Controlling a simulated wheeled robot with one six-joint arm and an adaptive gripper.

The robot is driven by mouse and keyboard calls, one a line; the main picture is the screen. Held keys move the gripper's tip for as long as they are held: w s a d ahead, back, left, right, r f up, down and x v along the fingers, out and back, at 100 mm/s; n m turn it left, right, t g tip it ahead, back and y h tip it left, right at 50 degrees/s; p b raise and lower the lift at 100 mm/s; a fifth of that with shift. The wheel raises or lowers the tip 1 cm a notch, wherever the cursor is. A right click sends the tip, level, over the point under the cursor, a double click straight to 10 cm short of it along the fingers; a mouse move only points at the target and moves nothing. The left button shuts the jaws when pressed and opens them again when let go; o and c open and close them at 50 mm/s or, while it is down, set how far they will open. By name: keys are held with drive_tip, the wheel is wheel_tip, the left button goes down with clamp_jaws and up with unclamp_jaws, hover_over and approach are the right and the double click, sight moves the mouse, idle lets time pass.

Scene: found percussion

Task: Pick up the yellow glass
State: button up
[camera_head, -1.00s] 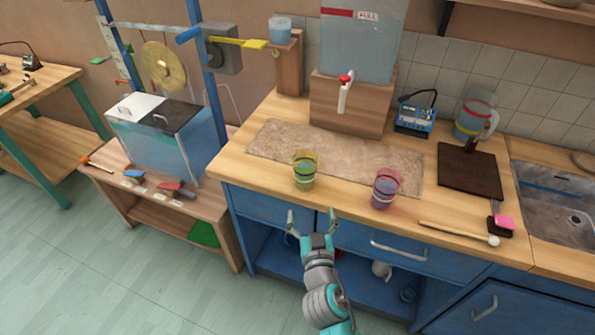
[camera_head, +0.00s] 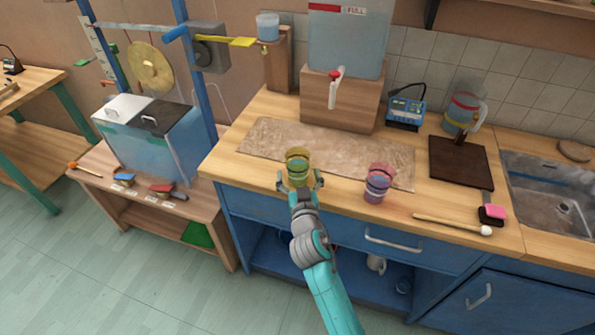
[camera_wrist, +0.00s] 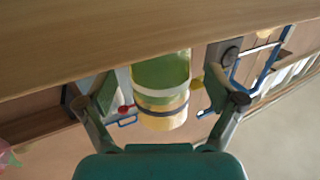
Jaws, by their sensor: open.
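The yellow glass (camera_head: 297,163) stands upright near the front edge of the wooden counter. It is see-through, with coloured bands. My gripper (camera_head: 300,183) is open at the counter's front edge, one finger to each side of the glass's lower part as seen in the head view. In the wrist view the glass (camera_wrist: 160,92) lies between the two spread fingers of my gripper (camera_wrist: 161,102), with a visible gap on both sides. Neither finger appears to touch it.
A pink-purple glass (camera_head: 377,184) stands to the right on the counter (camera_head: 340,200). A mallet (camera_head: 450,224) lies farther right. A stone-coloured mat (camera_head: 330,148) lies behind the glasses, and a wooden block (camera_head: 340,103) with a water tank and tap stands behind that.

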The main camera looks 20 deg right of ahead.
drive_tip(key=shift+w+d, duration=0.15)
drive_tip(key=shift+w, duration=0.7)
drive_tip(key=c, duration=1.6)
drive_tip(key=shift+o, duration=0.2)
drive_tip(key=shift+r, duration=0.15)
